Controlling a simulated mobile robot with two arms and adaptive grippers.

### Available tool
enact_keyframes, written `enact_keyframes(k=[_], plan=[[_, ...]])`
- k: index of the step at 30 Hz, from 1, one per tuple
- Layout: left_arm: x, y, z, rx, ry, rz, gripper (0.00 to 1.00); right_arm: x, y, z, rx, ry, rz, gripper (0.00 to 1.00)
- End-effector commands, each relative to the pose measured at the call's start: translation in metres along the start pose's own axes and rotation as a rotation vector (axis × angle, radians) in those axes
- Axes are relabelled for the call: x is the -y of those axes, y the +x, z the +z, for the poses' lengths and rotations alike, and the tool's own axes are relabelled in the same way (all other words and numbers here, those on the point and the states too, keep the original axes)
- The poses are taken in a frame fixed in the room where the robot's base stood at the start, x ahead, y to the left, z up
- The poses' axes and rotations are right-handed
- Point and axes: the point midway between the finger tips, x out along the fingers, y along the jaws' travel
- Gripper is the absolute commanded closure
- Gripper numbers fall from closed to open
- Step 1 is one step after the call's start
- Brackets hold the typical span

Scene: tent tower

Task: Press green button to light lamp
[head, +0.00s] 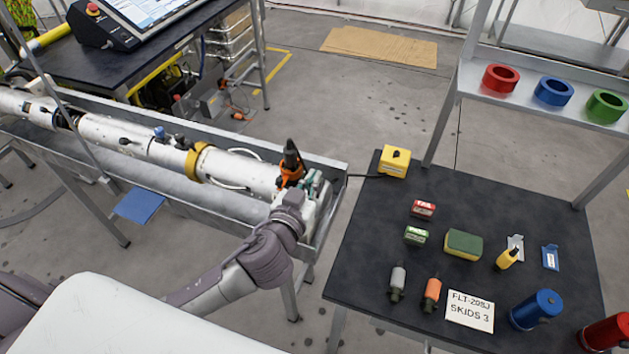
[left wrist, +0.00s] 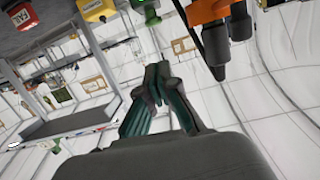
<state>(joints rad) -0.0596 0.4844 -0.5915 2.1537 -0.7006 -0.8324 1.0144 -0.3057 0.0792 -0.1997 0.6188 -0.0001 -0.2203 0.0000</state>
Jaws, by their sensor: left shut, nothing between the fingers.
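My left gripper (head: 318,185) is at the right end of the long white tube (head: 130,145), beside an orange-and-black fitting (head: 291,165) in the head view. In the left wrist view the gripper's two fingers (left wrist: 157,82) are together, with nothing between them. The orange-and-black fitting also shows at the top right there (left wrist: 212,35). No green button or lamp is clearly identifiable in the head view. My right gripper is not in view.
The tube lies in a metal trough (head: 180,190). At right, a dark table (head: 370,245) holds a yellow box (head: 395,160), a red box (head: 424,208), a green box (head: 416,235), a sponge (head: 463,243) and a blue canister (head: 537,308). Rings stand on the shelf (head: 530,95) behind.

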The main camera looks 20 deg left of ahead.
Motion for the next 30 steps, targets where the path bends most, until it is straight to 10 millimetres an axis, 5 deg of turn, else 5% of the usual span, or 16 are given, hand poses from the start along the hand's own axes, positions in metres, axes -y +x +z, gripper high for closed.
enact_keyframes(k=[12,30], plan=[[0.001,-0.069,0.0,-0.007,0.0,-0.002,1.0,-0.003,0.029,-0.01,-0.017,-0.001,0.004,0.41],[0.001,-0.076,-0.003,-0.009,0.002,-0.003,1.0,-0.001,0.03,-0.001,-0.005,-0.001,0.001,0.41]])
